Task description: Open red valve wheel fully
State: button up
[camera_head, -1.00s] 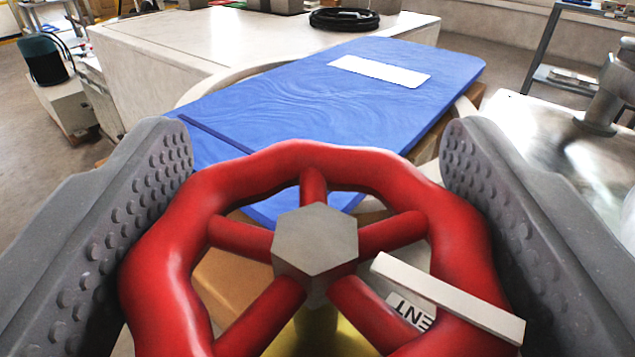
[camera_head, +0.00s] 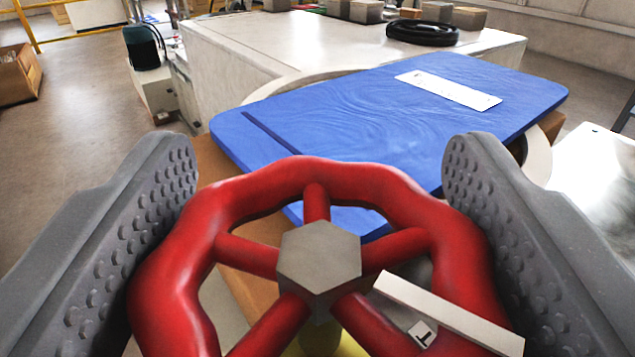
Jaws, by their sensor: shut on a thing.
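The red valve wheel (camera_head: 304,172) fills the lower middle of the view, with spokes and a grey hexagonal hub (camera_head: 319,257). My gripper (camera_head: 318,180) has one grey studded jaw on each side of the wheel and is shut on its rim. The jaws' contact with the rim lies low in the picture and is partly hidden. The wheel's lower edge is cut off by the frame.
A blue board (camera_head: 390,125) with a white strip (camera_head: 448,90) lies just beyond the wheel. A large white table (camera_head: 290,45) stands behind it, with a black coil (camera_head: 422,31) and several blocks on top. Open floor (camera_head: 85,110) shows at left.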

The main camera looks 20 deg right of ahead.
jog(key=shift+f, duration=0.15)
jog(key=o, duration=1)
jog(key=shift+s+a, duration=0.1)
jog(key=shift+s, duration=0.1)
jog(key=p+v, duration=0.3)
jog(key=v, duration=1)
jog(key=shift+s, duration=0.25)
